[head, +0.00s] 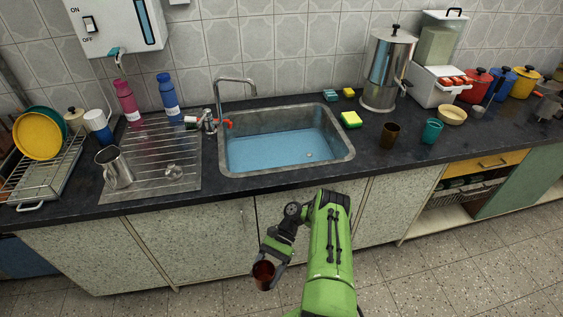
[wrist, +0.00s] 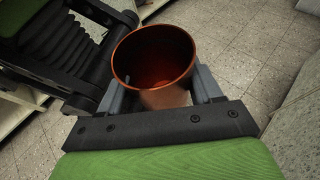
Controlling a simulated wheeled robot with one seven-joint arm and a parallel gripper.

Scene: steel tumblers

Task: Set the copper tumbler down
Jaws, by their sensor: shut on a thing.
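The copper tumbler (wrist: 155,60) is between the grey fingers of my gripper (wrist: 158,95) in the wrist view, its open rim facing the camera and no contents visible. In the head view the copper tumbler (head: 263,275) is a small dark reddish cup at the end of my gripper (head: 270,262). My gripper is shut on it, in front of the counter and below the worktop's edge, over the floor. The dark worktop (head: 375,150) runs behind it. The tumbler's underside is hidden.
A sink with water (head: 280,140) is set in the worktop. A brown tumbler (head: 390,134) and a teal tumbler (head: 432,131) stand right of it. A steel jug (head: 117,168) is on the drainboard (head: 160,185). The worktop's front strip right of the sink is clear.

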